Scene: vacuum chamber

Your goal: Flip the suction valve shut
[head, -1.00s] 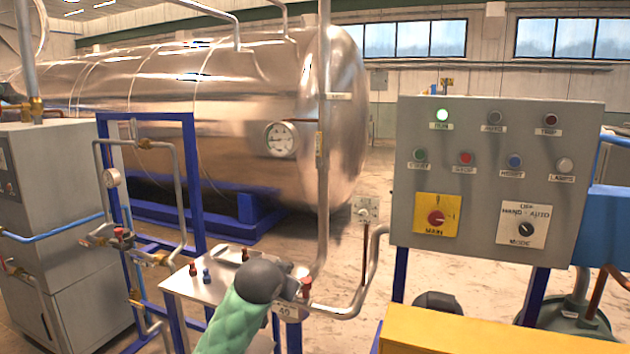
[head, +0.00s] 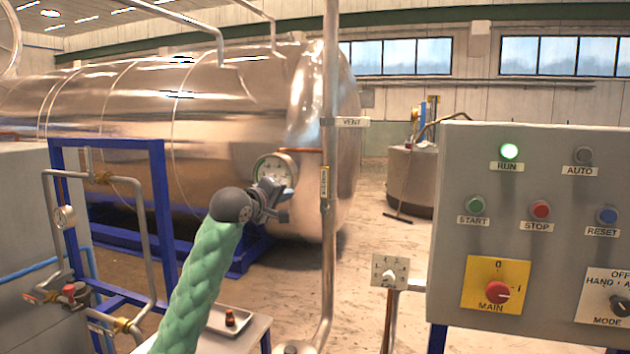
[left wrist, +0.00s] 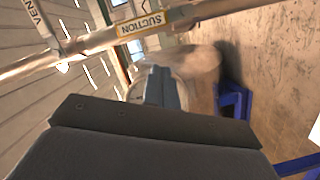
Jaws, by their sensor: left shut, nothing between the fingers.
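The vertical pipe (head: 330,260) carries a small yellow tag (head: 325,182), which reads SUCTION in the left wrist view (left wrist: 143,23). A small brass-coloured fitting (head: 325,206) sits on the pipe just below the tag. I cannot make out the valve's handle or its position. My left gripper (head: 279,203) is shut and empty, raised left of the pipe and apart from it in the head view, overlapping the tank's dial gauge. In the left wrist view its fingers (left wrist: 163,88) point toward the pipe. My right gripper is not in view.
A large metal tank (head: 130,120) with a dial gauge (head: 274,168) fills the left background. A VENT label (head: 352,122) sticks out above the suction tag. A grey control panel (head: 540,220) stands at right. A small side table (head: 245,335) is below my left arm.

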